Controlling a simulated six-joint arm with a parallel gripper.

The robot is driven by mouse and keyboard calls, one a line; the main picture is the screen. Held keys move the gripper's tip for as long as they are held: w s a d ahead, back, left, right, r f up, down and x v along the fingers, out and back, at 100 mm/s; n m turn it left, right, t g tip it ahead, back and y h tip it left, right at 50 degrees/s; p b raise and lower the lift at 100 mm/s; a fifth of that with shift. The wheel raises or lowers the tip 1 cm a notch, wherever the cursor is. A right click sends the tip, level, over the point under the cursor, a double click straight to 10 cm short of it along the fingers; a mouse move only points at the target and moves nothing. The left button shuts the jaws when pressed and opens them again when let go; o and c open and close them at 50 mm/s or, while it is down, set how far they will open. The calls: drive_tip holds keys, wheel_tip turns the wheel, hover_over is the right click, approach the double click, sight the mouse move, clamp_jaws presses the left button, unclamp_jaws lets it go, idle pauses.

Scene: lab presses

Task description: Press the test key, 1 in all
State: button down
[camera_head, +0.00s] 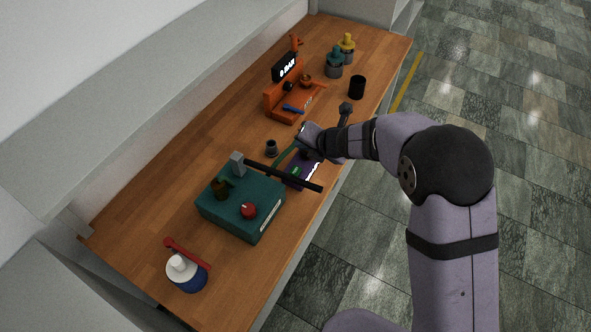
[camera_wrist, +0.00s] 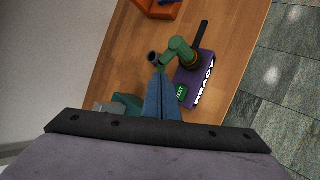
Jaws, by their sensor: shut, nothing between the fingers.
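In the wrist view, a small green key marked TEST (camera_wrist: 181,92) sits on the near left part of a purple device (camera_wrist: 205,72), whose front reads READY. In the head view, the purple device (camera_head: 303,174) lies near the table's front edge, partly covered by my arm; I cannot make out the key there. My gripper (camera_wrist: 160,74) is shut and empty, its blue fingers just left of the key in the picture. I cannot tell its height above the key. In the head view, my gripper (camera_head: 307,137) is over the device area.
A green jointed arm (camera_wrist: 178,52) with a dark ring rises at the device. A teal box (camera_head: 240,208) with a red knob and a black lever (camera_head: 290,176) stands nearby. An orange device (camera_head: 290,100), bottles and a black cup (camera_head: 357,88) are farther back.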

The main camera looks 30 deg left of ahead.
sight(298, 173)
drive_tip(key=n, duration=0.1)
drive_tip(key=s+a+n, duration=0.1)
drive_tip(key=shift+r+n+y, duration=0.2)
drive_tip(key=shift+n+y, duration=0.2)
drive_tip(key=shift+f, duration=0.1)
wheel_tip(298, 173, down, 9)
drive_tip(key=b, duration=0.8)
drive_tip(key=shift+b, duration=0.35)
idle(1.7)
drive_tip(key=shift+f+b, duration=0.25)
drive_tip(key=shift+b, duration=0.05)
drive_tip(key=shift+f+b, duration=0.45)
idle(0.8)
drive_tip(key=shift+r, duration=0.2)
drive_tip(key=shift+r+p, duration=0.7)
drive_tip(key=shift+p, duration=0.15)
